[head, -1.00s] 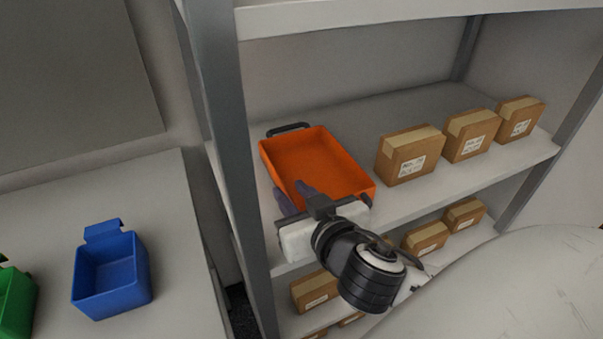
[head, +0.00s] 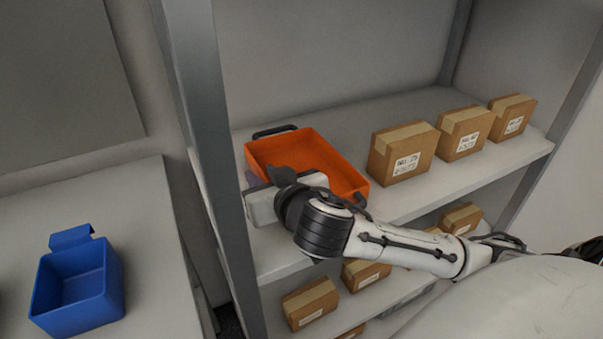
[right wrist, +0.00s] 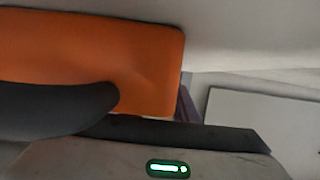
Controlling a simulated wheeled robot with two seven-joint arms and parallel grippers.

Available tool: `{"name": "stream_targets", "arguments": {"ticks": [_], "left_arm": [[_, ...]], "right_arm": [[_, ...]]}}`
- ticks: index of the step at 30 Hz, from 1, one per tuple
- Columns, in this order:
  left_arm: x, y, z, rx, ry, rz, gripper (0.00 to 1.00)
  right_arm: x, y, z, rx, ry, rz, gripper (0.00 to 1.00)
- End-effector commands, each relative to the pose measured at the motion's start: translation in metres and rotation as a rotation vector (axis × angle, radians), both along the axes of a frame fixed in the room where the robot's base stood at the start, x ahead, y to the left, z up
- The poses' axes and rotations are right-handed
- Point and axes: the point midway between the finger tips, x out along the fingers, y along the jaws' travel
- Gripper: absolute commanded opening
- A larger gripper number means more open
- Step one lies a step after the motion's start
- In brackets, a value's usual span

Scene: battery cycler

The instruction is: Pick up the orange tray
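The orange tray (head: 318,151) sits on the upper visible shelf, next to the left post, with a black handle (head: 275,131) at its far end. My right gripper (head: 262,180) is at the tray's near left side, and its body and wrist cover part of the tray's near wall. A purple finger shows beside the tray; the other finger is hidden. In the right wrist view the orange tray (right wrist: 95,60) fills the upper left, very close. A dark curved shape crosses in front of it. I cannot tell whether the fingers touch the tray. My left gripper is out of view.
Several cardboard boxes (head: 403,153) stand in a row right of the tray. More boxes (head: 310,303) are on the shelf below. The grey shelf post (head: 205,130) rises close left of my gripper. A blue bin (head: 78,288) stands on the left table.

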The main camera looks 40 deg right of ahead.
Motion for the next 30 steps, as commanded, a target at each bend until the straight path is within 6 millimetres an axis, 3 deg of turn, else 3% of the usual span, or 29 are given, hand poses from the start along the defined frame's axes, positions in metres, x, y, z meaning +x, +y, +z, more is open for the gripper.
{"name": "stream_targets", "arguments": {"ticks": [7, 12, 30], "left_arm": [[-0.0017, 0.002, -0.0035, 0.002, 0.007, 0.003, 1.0], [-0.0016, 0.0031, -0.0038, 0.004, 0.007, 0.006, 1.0], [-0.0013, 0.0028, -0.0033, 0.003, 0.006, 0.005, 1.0]], "right_arm": [[0.0025, -0.0004, -0.0012, 0.0, -0.001, 0.001, 0.26], [0.0024, -0.0004, -0.0011, 0.0, -0.001, 0.001, 0.0], [0.0021, -0.0004, -0.0011, 0.0, 0.0, 0.0, 0.0]]}}
